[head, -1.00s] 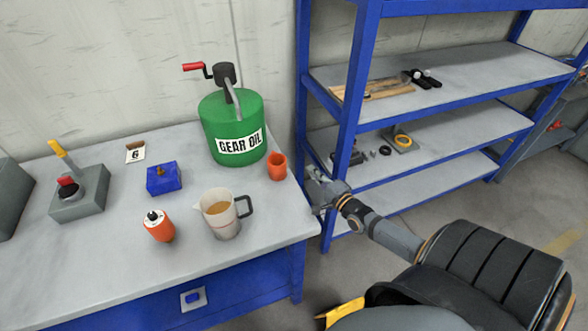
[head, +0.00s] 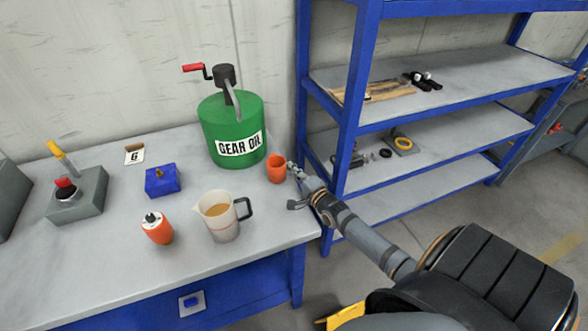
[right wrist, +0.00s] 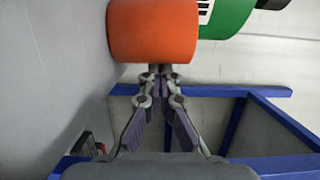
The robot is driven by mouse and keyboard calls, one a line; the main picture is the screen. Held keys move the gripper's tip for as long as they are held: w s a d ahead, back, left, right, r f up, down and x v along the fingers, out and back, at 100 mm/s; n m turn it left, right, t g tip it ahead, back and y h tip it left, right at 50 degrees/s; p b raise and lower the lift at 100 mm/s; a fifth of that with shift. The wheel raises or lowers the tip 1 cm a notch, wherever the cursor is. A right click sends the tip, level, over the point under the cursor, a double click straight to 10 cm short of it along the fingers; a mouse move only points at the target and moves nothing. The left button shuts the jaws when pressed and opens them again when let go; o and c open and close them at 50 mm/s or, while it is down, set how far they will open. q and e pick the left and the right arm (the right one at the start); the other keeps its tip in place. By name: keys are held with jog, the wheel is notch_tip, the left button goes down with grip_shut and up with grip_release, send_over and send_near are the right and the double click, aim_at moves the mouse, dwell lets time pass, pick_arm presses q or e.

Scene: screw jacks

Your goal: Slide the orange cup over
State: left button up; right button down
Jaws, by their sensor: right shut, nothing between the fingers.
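The orange cup (head: 277,169) stands upright on the grey bench top near its right edge, just in front of the green gear oil can (head: 232,128). My right gripper (head: 293,168) is shut and empty, with its tips at the right side of the cup. In the right wrist view the orange cup (right wrist: 153,30) fills the top middle, directly ahead of the shut fingertips (right wrist: 159,70). The tips look very close to the cup or touching it; I cannot tell which. My left gripper is not in view.
A measuring jug (head: 221,216) of brown liquid stands in front of the cup. An orange cylinder (head: 157,228), a blue box (head: 162,180) and a grey lever box (head: 77,195) stand further left. A blue shelf post (head: 346,130) rises behind my right arm.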

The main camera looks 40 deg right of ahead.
jog(key=a, duration=0.3)
jog(key=w+a, duration=0.1)
jog(key=a, duration=0.2)
jog(key=w+a, duration=0.1)
jog(key=a, duration=0.2)
jog(key=shift+w+b, duration=0.2)
jog(key=shift+b, duration=0.2)
jog(key=shift+d, duration=0.1)
